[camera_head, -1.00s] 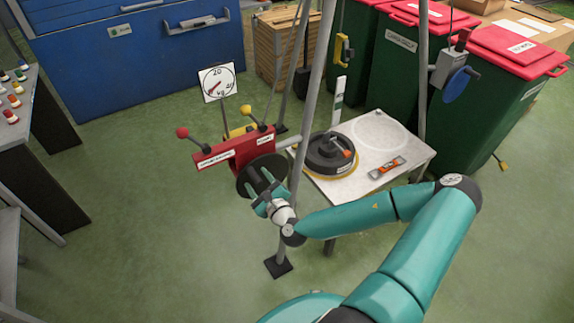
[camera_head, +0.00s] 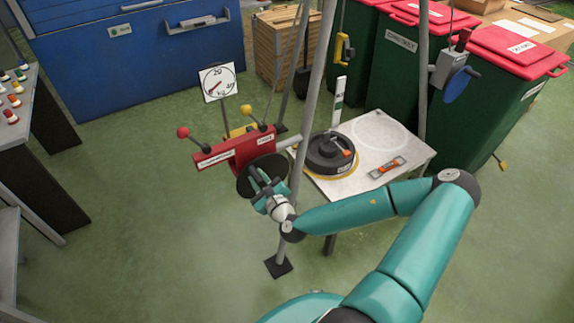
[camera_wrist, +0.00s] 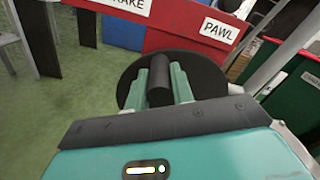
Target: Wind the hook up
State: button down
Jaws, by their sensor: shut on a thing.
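The red winch (camera_head: 229,153) stands at the tripod, with a black disc (camera_head: 246,184) on its near side. In the wrist view, my gripper (camera_wrist: 160,88) is shut on a black crank handle (camera_wrist: 159,81) in front of that disc; in the head view, my gripper (camera_head: 263,186) is at the disc.
A white table (camera_head: 408,150) holds a round black weight (camera_head: 330,151) and an orange level (camera_head: 387,167). A dial (camera_head: 217,81) stands behind the winch. Grey tripod legs (camera_head: 309,100) rise close to my gripper. A box with a blue wheel (camera_head: 452,72) is at the right. Green floor lies open at left.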

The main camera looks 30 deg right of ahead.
jog(key=shift+d+r+m, duration=0.25)
jog(key=shift+d+m, duration=0.35)
jog(key=shift+m, duration=0.15)
jog(key=shift+d+r+m, duration=0.2)
jog(key=shift+d+m, duration=0.4)
jog(key=shift+m, duration=0.15)
jog(key=shift+d+r+m, duration=0.15)
jog(key=shift+d+m, duration=0.5)
jog(key=shift+m, duration=0.05)
jog(key=c, duration=1.6)
grip_release()
jog(key=shift+d+m, duration=0.15)
jog(key=shift+m, duration=0.15)
jog(key=o, duration=0.6)
send_near(261, 161)
jog(key=s, duration=0.3)
jog(key=shift+s, duration=0.2)
